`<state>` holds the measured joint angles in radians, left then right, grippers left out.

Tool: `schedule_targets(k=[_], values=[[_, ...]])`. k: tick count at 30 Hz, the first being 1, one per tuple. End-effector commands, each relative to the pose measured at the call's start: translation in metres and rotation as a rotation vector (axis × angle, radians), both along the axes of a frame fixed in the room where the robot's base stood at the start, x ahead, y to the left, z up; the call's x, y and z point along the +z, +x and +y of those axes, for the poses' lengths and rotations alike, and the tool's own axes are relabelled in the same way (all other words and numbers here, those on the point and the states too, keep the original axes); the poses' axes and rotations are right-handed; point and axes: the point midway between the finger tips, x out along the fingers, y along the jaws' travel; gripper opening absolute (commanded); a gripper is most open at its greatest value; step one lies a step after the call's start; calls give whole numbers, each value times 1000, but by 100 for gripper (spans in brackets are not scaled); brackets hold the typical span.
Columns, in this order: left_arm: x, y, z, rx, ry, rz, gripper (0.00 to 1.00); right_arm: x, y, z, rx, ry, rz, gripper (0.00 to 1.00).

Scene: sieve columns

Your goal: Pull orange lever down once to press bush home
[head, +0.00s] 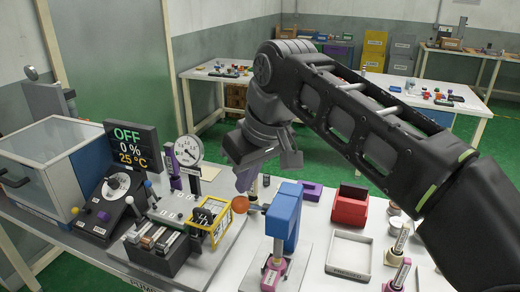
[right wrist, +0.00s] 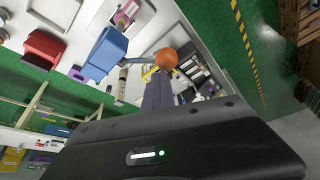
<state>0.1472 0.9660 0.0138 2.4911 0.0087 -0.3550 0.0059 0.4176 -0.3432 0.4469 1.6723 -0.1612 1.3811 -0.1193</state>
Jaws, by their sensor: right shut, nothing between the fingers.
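The lever's orange ball knob (head: 240,204) is on the left side of the blue press (head: 285,214), on a short dark arm. A pink holder (head: 273,270) with a grey part and a pale label stands below the press head; whether the bush is in it is too small to tell. My right gripper (head: 245,181) is shut and empty, its fingers pointing down just above the knob. In the right wrist view the fingertips (right wrist: 158,78) end close to the orange knob (right wrist: 166,58); I cannot tell if they touch. My left gripper is not in view.
A yellow-framed box (head: 208,218) and a dark rack of cylinders (head: 160,245) stand left of the press. A dial gauge (head: 188,150) stands behind. A red bin (head: 350,205) and a white tray (head: 349,254) are to the right.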

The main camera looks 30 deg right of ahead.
Motion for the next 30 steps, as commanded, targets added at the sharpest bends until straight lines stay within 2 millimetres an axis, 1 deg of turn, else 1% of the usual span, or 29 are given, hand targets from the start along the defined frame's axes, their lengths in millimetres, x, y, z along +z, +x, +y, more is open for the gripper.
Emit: schedule_targets(k=[1, 14, 24, 30], values=[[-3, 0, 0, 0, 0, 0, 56, -3, -1, 2, 1, 0, 1, 0], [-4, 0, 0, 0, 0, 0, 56, -4, -2, 4, 1, 0, 2, 0], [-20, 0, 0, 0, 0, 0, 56, -19, -10, 15, 2, 0, 1, 0], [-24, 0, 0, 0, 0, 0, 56, -22, -13, 19, 2, 0, 2, 0]])
